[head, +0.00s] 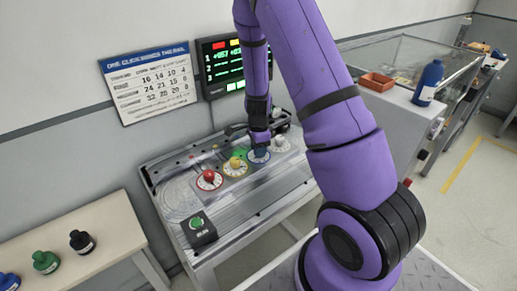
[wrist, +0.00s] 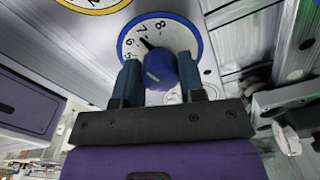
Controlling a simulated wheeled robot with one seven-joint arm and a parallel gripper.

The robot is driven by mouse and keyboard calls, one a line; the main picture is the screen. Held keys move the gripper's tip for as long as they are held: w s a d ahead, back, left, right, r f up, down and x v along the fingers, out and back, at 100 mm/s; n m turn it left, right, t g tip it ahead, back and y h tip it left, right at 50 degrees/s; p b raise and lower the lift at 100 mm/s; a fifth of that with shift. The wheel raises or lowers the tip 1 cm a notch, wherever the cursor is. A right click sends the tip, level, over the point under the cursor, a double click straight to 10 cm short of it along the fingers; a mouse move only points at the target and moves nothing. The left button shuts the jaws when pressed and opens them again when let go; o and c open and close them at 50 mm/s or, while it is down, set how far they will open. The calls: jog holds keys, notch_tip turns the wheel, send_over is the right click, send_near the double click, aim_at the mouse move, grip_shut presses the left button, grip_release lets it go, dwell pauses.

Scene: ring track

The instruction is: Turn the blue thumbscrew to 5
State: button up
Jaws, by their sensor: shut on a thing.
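The blue thumbscrew (wrist: 160,70) stands at the middle of a white dial with a blue rim (wrist: 199,47). In the head view my gripper (head: 260,146) comes down from above onto the blue dial (head: 258,156), hiding much of the thumbscrew.
A green button box (head: 198,229) sits at the panel's front. A wall chart (head: 150,83) and a lit screen (head: 224,62) hang behind.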

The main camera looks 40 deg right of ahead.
jog(key=n, duration=0.5)
jog(key=shift+n, duration=2.3)
jog(key=o, duration=0.9)
notch_tip(320, 180, up, 11)
jog(key=shift+f, duration=0.1)
